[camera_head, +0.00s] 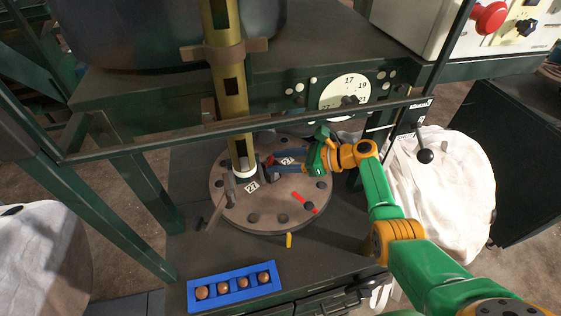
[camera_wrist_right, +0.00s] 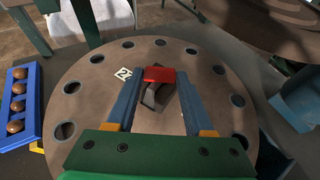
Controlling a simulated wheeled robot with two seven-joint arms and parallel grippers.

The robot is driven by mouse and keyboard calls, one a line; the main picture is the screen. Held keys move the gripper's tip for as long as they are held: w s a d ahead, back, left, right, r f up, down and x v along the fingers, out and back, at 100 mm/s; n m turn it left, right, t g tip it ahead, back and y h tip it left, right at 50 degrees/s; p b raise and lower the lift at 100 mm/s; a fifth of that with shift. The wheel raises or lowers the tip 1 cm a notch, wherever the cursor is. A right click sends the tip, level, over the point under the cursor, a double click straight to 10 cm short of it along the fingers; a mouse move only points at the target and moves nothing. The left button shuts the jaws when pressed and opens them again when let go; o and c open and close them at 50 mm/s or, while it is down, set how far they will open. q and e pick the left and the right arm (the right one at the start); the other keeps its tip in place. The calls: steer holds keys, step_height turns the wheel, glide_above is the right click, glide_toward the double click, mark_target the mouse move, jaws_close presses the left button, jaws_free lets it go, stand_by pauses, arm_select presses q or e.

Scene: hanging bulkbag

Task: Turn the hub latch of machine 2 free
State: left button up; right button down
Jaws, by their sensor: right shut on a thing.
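The hub latch (camera_wrist_right: 158,88), a dark block with a red top, stands near the middle of the round brown plate (camera_wrist_right: 85,90). The two blue fingers of my right gripper (camera_wrist_right: 158,80) are closed on either side of it. In the head view, my right gripper (camera_head: 268,168) reaches in from the right, low over the plate (camera_head: 270,212), and its fingers largely hide the latch. My left gripper is not in view.
A tall brass column (camera_head: 230,100) rises by the plate's back-left part. A dark green frame bar (camera_head: 150,145) crosses in front of the column. A grey-brown lever (camera_head: 216,208) is at the plate's left edge. A blue tray (camera_head: 235,288) with several brown balls lies at the front.

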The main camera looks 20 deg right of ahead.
steer(key=shift+f, duration=0.1)
steer(key=shift+c, duration=1.4)
jaws_free()
steer(key=shift+a, duration=0.1)
steer(key=v, duration=0.7)
steer(key=shift+s+d+p, duration=0.15)
steer(key=shift+d+p, duration=0.1)
steer(key=shift+p, duration=0.1)
